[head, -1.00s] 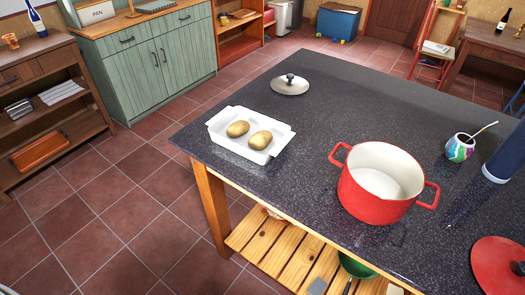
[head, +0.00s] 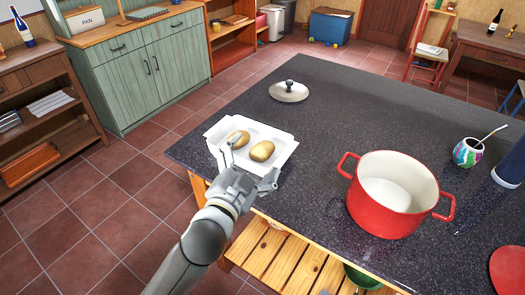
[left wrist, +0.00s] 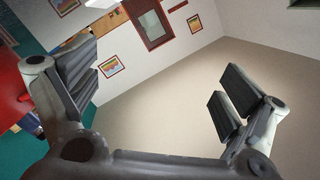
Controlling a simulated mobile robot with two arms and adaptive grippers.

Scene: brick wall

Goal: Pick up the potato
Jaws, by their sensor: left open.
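Two brown potatoes lie in a white tray (head: 287,146) on the dark worktop in the head view. The left potato (head: 238,137) is partly hidden by a finger of my left gripper (head: 252,158). The right potato (head: 262,150) shows between the fingers. My left gripper is open and empty, over the near side of the tray in the picture. I cannot tell its height above the tray. In the left wrist view its spread fingers (left wrist: 157,88) have nothing between them, and no potato shows there. My right gripper is not in view.
A red pot (head: 390,200) stands on the worktop right of the tray. A metal lid (head: 289,92) lies behind the tray. A colourful cup (head: 467,152) with a straw and a dark blue object (head: 510,165) are at the right. The worktop (head: 350,105) behind the pot is clear.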

